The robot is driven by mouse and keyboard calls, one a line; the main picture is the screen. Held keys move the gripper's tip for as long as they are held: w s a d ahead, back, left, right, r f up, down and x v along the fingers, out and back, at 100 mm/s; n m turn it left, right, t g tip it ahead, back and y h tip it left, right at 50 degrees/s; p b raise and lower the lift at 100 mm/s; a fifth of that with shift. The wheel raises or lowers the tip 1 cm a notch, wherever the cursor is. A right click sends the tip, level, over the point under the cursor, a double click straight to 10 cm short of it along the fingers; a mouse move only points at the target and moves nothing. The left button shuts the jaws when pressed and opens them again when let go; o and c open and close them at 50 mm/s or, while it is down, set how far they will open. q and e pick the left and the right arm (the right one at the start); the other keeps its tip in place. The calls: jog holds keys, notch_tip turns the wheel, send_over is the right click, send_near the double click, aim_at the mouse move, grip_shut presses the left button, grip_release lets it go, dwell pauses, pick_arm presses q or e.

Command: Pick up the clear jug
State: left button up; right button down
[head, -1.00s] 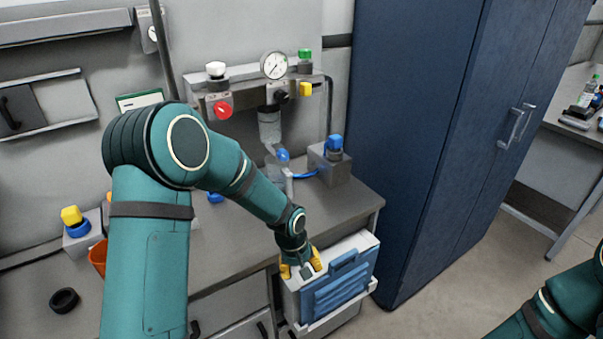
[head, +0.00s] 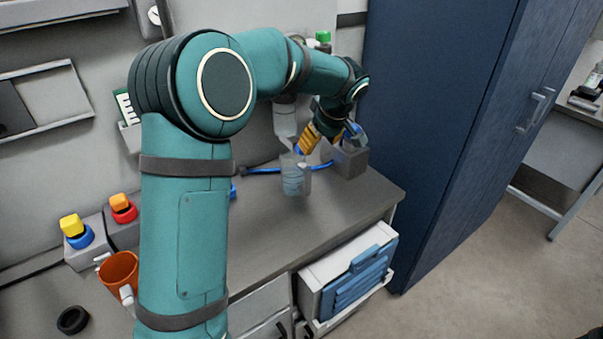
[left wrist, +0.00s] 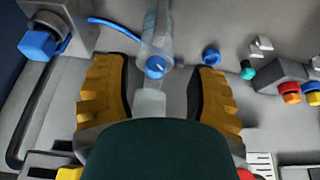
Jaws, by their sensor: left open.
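The clear jug (head: 294,176) stands upright on the grey counter below the blue tap knob (head: 299,150). My left gripper (head: 308,142) is open and empty, pointing down just above and behind the jug, close to the tap. It does not touch the jug as far as I can see. In the left wrist view, the yellow fingers (left wrist: 158,100) are wide apart. The blue tap knob (left wrist: 155,67) shows between them, with clear parts around it that I cannot fully tell apart from the jug. My right gripper is out of view.
A grey block with a blue valve (head: 347,160) stands right of the jug, with a blue hose. An orange mug (head: 118,270), red and yellow knobs and a black ring (head: 73,320) are at left. A tall blue cabinet (head: 430,130) bounds the right. The front counter is clear.

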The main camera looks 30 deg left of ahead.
aim_at(306, 168)
pick_arm(q)
jog(key=b+x, duration=0.1)
jog(key=x, duration=0.7)
jog(key=shift+a+b+x, duration=0.2)
jog(key=shift+b+x, duration=0.15)
jog(key=shift+x, duration=2.3)
jog(key=shift+r, duration=0.2)
grip_shut()
